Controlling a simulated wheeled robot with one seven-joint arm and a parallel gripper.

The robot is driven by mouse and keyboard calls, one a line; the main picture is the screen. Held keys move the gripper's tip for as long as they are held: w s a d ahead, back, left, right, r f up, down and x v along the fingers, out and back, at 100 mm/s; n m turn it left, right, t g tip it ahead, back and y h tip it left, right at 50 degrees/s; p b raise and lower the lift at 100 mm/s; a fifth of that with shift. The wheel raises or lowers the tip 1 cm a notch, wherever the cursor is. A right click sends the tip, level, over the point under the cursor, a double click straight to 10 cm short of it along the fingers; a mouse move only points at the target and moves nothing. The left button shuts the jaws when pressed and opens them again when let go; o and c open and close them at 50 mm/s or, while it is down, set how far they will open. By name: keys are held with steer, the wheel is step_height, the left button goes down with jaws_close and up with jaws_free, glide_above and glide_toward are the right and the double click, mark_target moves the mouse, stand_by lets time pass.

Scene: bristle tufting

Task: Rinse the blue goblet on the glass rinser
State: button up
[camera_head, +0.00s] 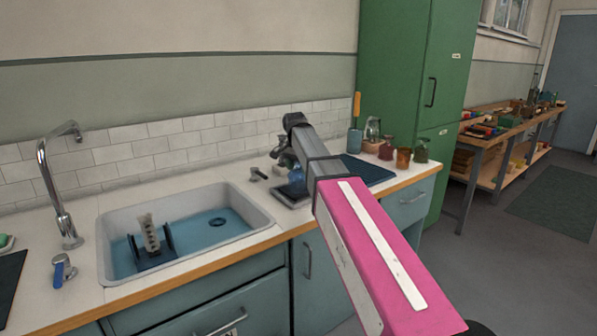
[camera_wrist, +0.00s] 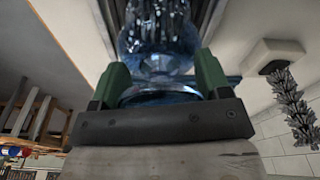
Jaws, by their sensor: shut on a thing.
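The blue goblet (camera_head: 297,177) is clear blue glass and shows small and partly hidden beside my arm in the head view. In the wrist view the goblet (camera_wrist: 158,40) sits between the two green fingers of my gripper (camera_wrist: 160,80), which is shut on it near its narrow part. Its round foot is near the gripper body and its bowl points away, toward the rinser, so it looks upside down. Bright streaks show in the bowl; I cannot tell if they are water or reflections. The glass rinser (camera_head: 289,202) is a dark tray on the counter below the goblet.
A dark mat (camera_head: 368,172) and several small vessels (camera_head: 403,158) stand to the right. A green cabinet (camera_head: 400,70) stands behind.

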steer(key=shift+r, duration=3.4)
